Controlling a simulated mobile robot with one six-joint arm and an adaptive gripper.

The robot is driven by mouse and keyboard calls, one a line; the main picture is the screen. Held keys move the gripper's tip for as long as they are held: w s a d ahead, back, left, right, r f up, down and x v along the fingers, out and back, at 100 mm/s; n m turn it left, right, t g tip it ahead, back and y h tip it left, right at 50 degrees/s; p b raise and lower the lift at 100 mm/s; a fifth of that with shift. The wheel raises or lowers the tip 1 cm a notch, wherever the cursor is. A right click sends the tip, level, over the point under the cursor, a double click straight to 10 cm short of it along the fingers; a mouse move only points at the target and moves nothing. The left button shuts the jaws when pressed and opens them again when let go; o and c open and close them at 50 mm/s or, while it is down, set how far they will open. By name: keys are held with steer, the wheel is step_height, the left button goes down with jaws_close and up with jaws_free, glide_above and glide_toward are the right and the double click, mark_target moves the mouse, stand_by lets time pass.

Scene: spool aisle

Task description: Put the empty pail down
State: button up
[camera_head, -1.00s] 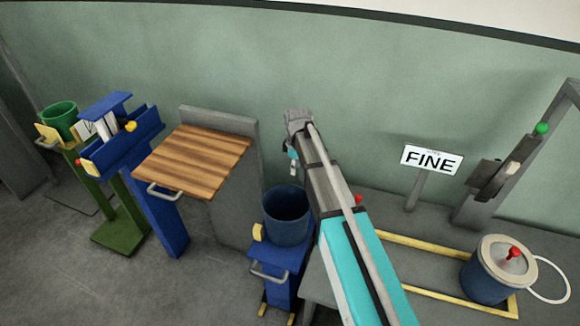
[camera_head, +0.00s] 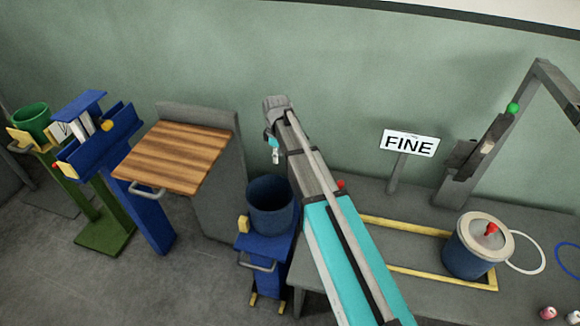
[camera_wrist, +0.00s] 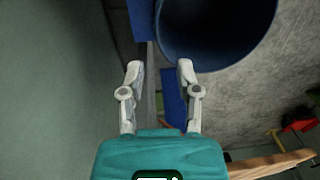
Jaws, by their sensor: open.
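The empty dark blue pail (camera_head: 272,207) stands upright on a blue stand (camera_head: 266,247) in the middle of the head view. Its open mouth also shows at the top of the wrist view (camera_wrist: 215,35). My gripper (camera_wrist: 158,68) is open, with nothing between its fingers. In the wrist view the fingertips are just below and left of the pail's rim, apart from it as far as I can tell. In the head view the gripper (camera_head: 274,152) hangs above and behind the pail. A second blue pail (camera_head: 466,255) with a pale lid and red knob stands inside a yellow frame on the grey bench.
A wooden-topped stand (camera_head: 185,155) is left of the pail. Further left are a blue rack (camera_head: 100,140) and a green stand (camera_head: 100,215) with a green pail (camera_head: 32,120). A FINE sign (camera_head: 409,144) stands on the bench (camera_head: 400,220). The wall is close behind.

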steer(key=s+d+m, duration=0.7)
steer(key=s, duration=0.3)
steer(key=s+d+m, duration=0.6)
steer(key=s+d, duration=0.1)
steer(key=s, duration=0.4)
steer(key=shift+s+d+m+t, duration=0.15)
steer(key=shift+s+m+t, duration=0.1)
steer(key=shift+m+t, duration=0.15)
